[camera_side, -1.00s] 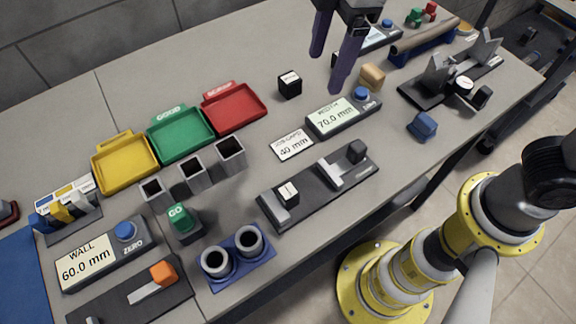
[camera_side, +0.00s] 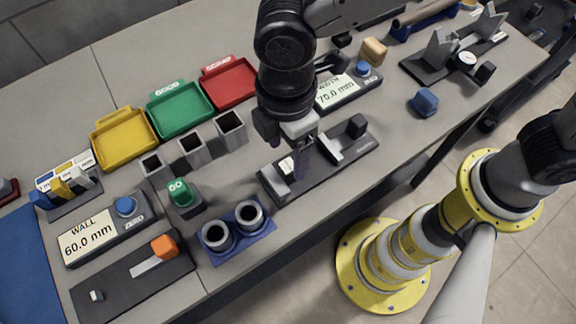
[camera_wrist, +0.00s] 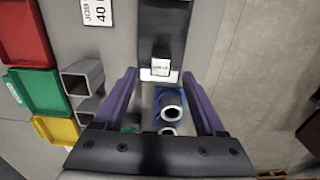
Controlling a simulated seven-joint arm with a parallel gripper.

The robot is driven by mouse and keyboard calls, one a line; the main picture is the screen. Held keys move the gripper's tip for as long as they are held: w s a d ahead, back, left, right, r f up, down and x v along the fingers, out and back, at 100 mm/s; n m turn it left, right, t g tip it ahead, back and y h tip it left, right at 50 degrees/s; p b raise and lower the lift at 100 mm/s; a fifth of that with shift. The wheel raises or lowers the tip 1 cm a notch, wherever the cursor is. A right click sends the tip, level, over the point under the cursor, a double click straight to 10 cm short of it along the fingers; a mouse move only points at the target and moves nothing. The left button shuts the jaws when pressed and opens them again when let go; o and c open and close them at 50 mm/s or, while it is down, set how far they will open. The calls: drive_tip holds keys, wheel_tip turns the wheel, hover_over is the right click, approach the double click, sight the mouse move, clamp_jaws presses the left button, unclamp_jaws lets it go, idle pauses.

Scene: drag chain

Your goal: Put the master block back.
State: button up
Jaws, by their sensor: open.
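A small block with a white labelled top (camera_side: 287,165) sits at the left end of the dark slide gauge (camera_side: 345,165). I take it for the master block; its label is too small to read. My gripper (camera_side: 285,152) is above this block, fingers pointing down, partly covering it. In the wrist view the block (camera_wrist: 161,67) shows between the two purple fingertips (camera_wrist: 160,76), which are spread apart with a gap on each side. Contact cannot be told. The gauge's light sliding jaw (camera_side: 338,150) stands apart from the block, to its right.
A blue double-cup holder (camera_side: 237,235), a green GO block (camera_side: 180,193) and grey square tubes (camera_side: 190,148) stand left of the gauge. The WIDTH display (camera_side: 335,93) is behind, partly covered by my arm. Yellow (camera_side: 125,140), green and red trays lie farther back.

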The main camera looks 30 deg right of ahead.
sight(287, 165)
drive_tip(key=shift+d+f, duration=0.1)
drive_tip(key=shift+f, duration=2.55)
clamp_jaws()
drive_tip(key=shift+r, duration=0.1)
